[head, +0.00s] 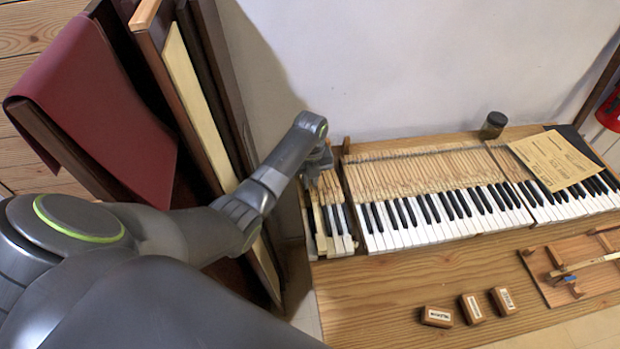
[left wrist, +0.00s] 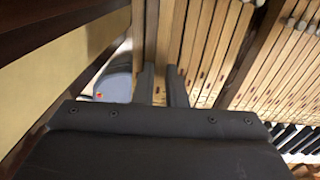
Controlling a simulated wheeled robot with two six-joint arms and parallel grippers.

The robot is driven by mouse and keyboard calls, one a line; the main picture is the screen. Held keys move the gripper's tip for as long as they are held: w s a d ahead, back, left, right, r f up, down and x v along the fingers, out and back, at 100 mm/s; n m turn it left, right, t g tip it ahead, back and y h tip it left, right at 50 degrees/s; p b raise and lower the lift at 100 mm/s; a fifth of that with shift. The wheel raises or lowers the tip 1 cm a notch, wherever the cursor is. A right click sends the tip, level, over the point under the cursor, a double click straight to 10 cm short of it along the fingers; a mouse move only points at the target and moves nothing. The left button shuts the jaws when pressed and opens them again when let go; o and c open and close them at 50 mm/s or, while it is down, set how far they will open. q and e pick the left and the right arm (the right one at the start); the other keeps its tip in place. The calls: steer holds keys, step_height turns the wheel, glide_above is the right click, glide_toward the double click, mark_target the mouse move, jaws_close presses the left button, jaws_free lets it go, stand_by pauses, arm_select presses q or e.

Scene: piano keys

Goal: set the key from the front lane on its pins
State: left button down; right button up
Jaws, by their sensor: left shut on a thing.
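My left gripper (head: 318,160) is over the back end of the short group of keys at the far left of the keyboard. In the left wrist view its two fingers (left wrist: 163,72) are close together, shut on a pale wooden key (left wrist: 164,45) that runs up between them. More wooden key sticks (left wrist: 205,45) lie close beside it on the right. In the head view the group's white key fronts (head: 342,240) show below the gripper. The arm and gripper hide the held key there, and I cannot tell whether it sits on its pins. My right gripper is not in view.
Small labelled blocks (head: 471,308) and a wooden fixture (head: 574,270) are in front. Tall panels (head: 187,95) lean at the left.

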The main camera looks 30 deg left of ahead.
arm_select(q)
steer(key=shift+p, duration=0.3)
steer(key=shift+f+b, duration=0.35)
steer(key=shift+f, duration=0.3)
stand_by(0.9)
steer(key=c, duration=1.8)
jaws_free()
steer(key=shift+r+p, duration=1.1)
steer(key=shift+p, duration=0.2)
